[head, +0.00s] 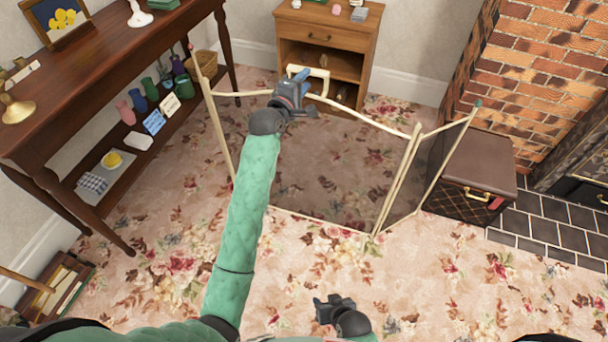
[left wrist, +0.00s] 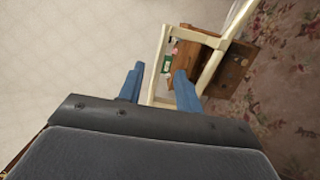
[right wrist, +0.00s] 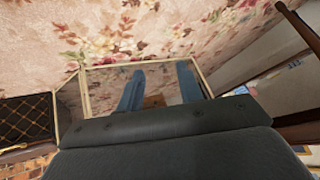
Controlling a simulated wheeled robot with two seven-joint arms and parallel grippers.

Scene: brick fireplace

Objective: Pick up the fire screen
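The fire screen (head: 402,178) stands unfolded on the carpet, with a cream frame, dark see-through mesh and angled side panels. A cream handle (head: 324,80) rises from its top rail. My left gripper (head: 297,78) is at this handle. In the left wrist view its blue fingers are apart, with a bar of the handle (left wrist: 161,58) between them and gaps seen beside it. My right gripper (head: 322,308) is low near the bottom of the head view, in front of the screen and away from it. Its fingers are open and empty in the right wrist view (right wrist: 158,84).
A dark wooden console table (head: 110,75) with shelf items stands left. A small wooden cabinet (head: 330,35) stands behind the screen. A brown trunk (head: 475,170) is close to the screen's right panel, near the brick fireplace (head: 535,70). The carpet in front is clear.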

